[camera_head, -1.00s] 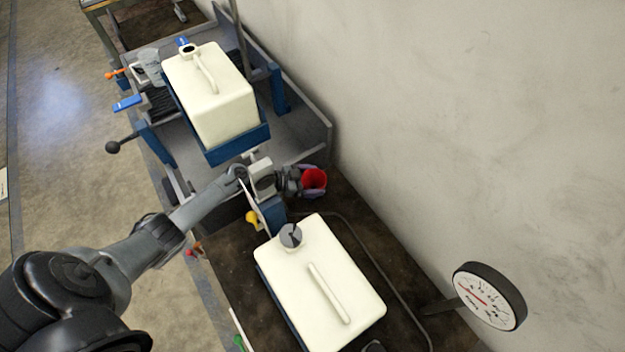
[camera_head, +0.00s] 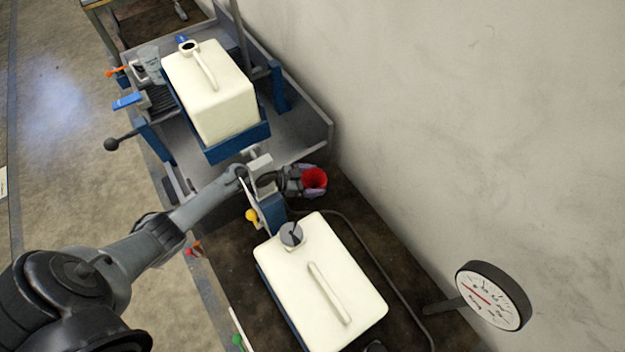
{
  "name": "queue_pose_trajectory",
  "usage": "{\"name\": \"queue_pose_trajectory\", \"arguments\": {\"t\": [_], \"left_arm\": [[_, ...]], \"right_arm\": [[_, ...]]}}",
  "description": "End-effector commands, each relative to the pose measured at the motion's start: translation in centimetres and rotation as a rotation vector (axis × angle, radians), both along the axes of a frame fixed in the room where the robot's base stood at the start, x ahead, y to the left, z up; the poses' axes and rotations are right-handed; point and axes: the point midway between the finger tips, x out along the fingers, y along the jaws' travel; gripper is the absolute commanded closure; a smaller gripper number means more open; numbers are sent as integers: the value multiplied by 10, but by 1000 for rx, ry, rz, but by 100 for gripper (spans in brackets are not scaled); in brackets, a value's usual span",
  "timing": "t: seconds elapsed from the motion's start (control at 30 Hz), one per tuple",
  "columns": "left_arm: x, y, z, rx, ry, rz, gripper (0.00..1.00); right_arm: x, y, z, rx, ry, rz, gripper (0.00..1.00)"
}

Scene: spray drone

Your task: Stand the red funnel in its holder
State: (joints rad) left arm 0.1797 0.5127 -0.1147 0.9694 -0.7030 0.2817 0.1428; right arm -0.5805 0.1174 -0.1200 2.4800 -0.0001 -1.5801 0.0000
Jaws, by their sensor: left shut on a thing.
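The red funnel (camera_head: 315,178) shows as a round red opening between the two white tanks, close to the wall. My left gripper (camera_head: 308,181) is shut on the funnel, with its fingers around the sides of it. The funnel's mouth faces up toward the camera. Its lower part is hidden, so I cannot tell whether it touches anything below. I cannot make out the holder for certain. My right gripper is not in view.
A white tank (camera_head: 212,95) sits in a blue tray (camera_head: 240,145) on the grey cart. A second white tank (camera_head: 345,290) with a grey cap (camera_head: 291,234) stands nearer. A gauge (camera_head: 492,296) is at the lower right. A pale wall (camera_head: 450,120) bounds the right side.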

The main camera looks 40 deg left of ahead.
Motion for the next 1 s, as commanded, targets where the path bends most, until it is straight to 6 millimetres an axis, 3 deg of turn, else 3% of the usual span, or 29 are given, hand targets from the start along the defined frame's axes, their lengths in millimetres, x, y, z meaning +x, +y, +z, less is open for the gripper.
{"name": "queue_pose_trajectory", "arguments": {"t": [0.2, 0.23, 0.27, 0.63, 1.0], "left_arm": [[-3, 1, -7, 6, 13, 4, 42], [-3, 1, -7, 6, 13, 4, 3], [-3, 1, -7, 6, 13, 4, 0], [-8, 5, -2, 5, 9, 3, 0], [-53, 34, 20, 5, 11, 2, 0]], "right_arm": [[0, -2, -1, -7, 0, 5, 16], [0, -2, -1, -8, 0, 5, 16], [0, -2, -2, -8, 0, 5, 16], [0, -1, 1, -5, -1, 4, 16], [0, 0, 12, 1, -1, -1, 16]]}}
